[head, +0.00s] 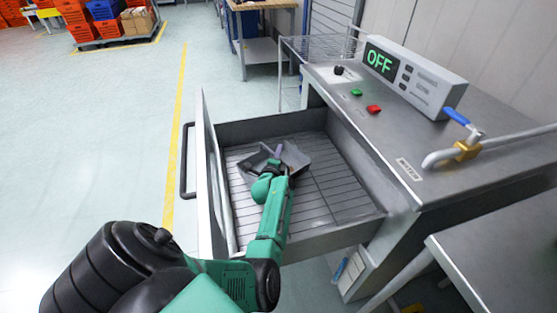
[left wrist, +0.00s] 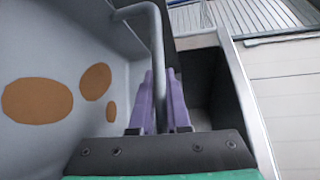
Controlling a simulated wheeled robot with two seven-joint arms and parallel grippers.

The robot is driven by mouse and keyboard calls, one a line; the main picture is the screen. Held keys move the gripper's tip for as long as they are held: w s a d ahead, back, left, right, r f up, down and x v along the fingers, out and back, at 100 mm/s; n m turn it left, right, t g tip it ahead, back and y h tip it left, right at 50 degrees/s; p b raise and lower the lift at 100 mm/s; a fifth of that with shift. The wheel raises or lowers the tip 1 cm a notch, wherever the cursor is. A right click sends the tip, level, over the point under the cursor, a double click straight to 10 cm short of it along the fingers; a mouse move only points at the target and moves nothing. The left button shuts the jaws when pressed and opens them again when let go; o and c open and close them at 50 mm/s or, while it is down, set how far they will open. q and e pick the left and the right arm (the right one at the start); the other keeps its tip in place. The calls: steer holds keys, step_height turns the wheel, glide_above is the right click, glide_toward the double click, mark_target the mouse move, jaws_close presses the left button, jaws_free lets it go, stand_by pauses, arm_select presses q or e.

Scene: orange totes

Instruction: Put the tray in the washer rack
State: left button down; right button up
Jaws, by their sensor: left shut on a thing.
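The grey tray (head: 313,158) is inside the open drawer of the washer, over the gridded rack (head: 325,193) towards its back left. It looks tilted, and I cannot tell whether it touches the rack floor. In the left wrist view the tray (left wrist: 60,55) fills the left side and has brown stains. My left gripper (head: 277,152) reaches down into the drawer. Its purple fingers (left wrist: 160,100) are shut on the tray's grey bar handle (left wrist: 157,45). My forearm hides part of the rack. My right gripper is not in view.
The washer (head: 480,155) has a display reading OFF (head: 380,61), a green button (head: 357,92), a red button (head: 374,109) and a blue-handled valve (head: 457,116). The drawer front (head: 207,170) stands pulled out to the left. Open floor lies left of it.

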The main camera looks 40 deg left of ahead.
arm_select(q)
step_height(320, 180, down, 2)
steer(key=shift+f+b, duration=0.15)
steer(key=shift+b, duration=0.15)
steer(key=shift+f, duration=0.25)
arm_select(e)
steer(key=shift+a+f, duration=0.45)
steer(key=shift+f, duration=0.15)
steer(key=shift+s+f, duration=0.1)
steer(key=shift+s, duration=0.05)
arm_select(q)
steer(key=c, duration=0.9)
jaws_free()
steer(key=shift+f, duration=0.1)
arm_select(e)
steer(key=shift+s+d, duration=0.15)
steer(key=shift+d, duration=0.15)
